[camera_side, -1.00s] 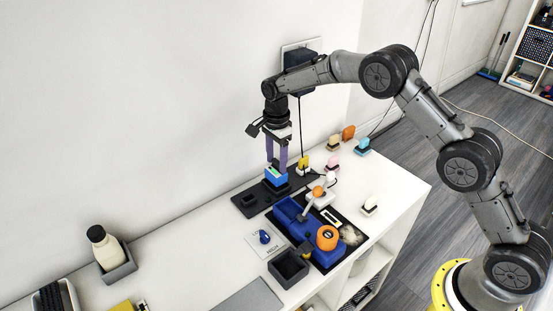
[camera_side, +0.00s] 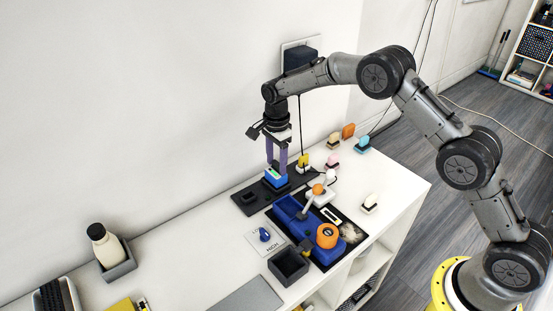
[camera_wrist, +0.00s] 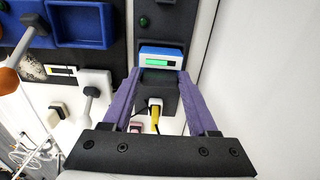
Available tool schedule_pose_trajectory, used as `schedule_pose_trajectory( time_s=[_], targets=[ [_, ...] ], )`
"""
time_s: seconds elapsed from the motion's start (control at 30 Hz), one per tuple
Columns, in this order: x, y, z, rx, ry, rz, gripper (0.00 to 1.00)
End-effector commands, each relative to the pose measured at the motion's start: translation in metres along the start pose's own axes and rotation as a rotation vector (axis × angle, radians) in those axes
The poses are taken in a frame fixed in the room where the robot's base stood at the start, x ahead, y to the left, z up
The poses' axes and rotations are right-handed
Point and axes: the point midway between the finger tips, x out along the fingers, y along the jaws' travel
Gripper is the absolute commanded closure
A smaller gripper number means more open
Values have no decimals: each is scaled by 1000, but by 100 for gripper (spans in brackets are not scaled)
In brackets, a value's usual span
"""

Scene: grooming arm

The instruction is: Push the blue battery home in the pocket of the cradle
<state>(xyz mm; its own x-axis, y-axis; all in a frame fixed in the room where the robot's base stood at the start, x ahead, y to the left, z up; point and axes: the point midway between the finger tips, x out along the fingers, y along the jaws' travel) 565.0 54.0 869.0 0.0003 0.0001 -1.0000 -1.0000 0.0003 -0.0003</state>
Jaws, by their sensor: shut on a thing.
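The blue battery (camera_side: 276,180), with a green window on its pale top, is between the purple fingers of my gripper (camera_side: 277,165). In the wrist view the battery (camera_wrist: 160,58) lies between the fingertips (camera_wrist: 160,72), and the gripper is shut on it. The dark cradle (camera_wrist: 158,92) shows as a block right at the battery; in the side view, the dark cradle plate (camera_side: 246,203) lies under it. The battery looks upright. Its lower part and the inside of the pocket are hidden, so I cannot tell how deep it sits.
A blue tray (camera_side: 288,209) and an orange round thing (camera_side: 327,236) are in front of the cradle. A dark open box (camera_side: 289,265) stands nearer the table's front. Several small coloured blocks stand to the right. The wall is close behind. The left tabletop has free room.

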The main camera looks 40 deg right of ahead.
Motion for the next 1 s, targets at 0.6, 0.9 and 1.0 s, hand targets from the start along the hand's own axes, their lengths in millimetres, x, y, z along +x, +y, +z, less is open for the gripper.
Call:
schedule_pose_trajectory(
  time_s=[0.6, 0.9, 1.0],
  targets=[
    [14, 0, 0, 0, 0, -1, 100],
    [15, 0, 0, 0, 0, -1, 6],
    [15, 0, 0, 0, 0, 0, 6]
  ],
)
